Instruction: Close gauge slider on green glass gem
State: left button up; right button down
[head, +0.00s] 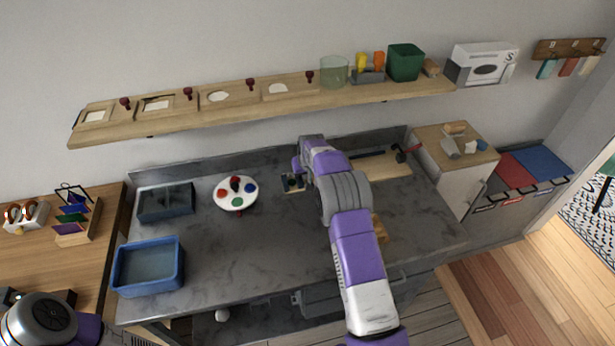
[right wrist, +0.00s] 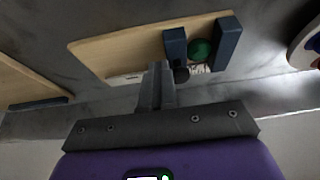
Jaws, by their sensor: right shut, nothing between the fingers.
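The gauge is a pale wooden board (right wrist: 120,52) with two upright blue-grey jaws, one on the left (right wrist: 175,46) and one on the right (right wrist: 228,45) in the right wrist view. The green glass gem (right wrist: 201,50) sits between these jaws; I cannot tell if both touch it. A dark round knob (right wrist: 181,75) shows near the left jaw. My right gripper (right wrist: 156,84) is shut and empty, its fingertips close beside the left jaw; contact is unclear. In the head view the gauge (head: 292,183) is partly hidden by my right arm. My left gripper is out of view.
A white round palette (head: 235,193) with coloured spots stands left of the gauge. Another board (head: 380,165) lies to its right. The front middle counter is clear.

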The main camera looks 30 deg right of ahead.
jog(key=shift+d, duration=0.1)
jog(key=shift+s+d, duration=0.15)
jog(key=shift+d, duration=0.25)
notch_tip(320, 180, up, 6)
jog(key=p, duration=0.4)
dwell(0.5)
dwell(0.4)
